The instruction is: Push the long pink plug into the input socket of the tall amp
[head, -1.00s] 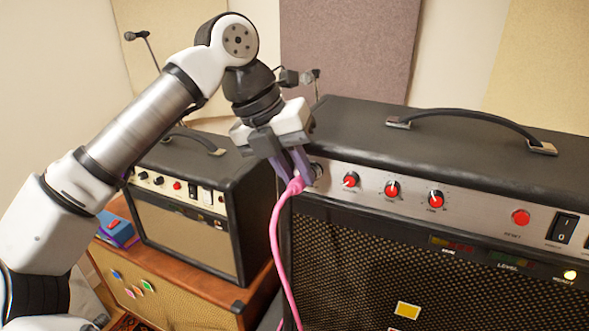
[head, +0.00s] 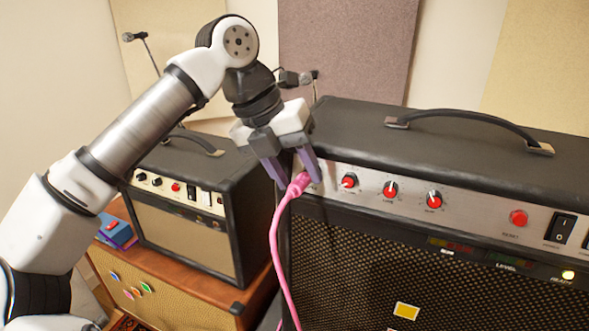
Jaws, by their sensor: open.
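The long pink plug (head: 299,184) sits at the left end of the tall amp's (head: 420,222) silver control panel, at the input socket. The socket itself is hidden behind the plug, and I cannot see how deep the plug is in it. The pink cable (head: 277,245) hangs from the plug down the amp's left front edge. My gripper (head: 295,175) is open, its purple fingers spread apart around and just above the plug.
Red knobs (head: 390,190), a red reset button (head: 518,217) and a power switch (head: 563,228) line the panel to the right. A smaller amp (head: 190,210) stands at the left on a wooden cabinet (head: 175,290). A microphone (head: 290,78) is behind my gripper.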

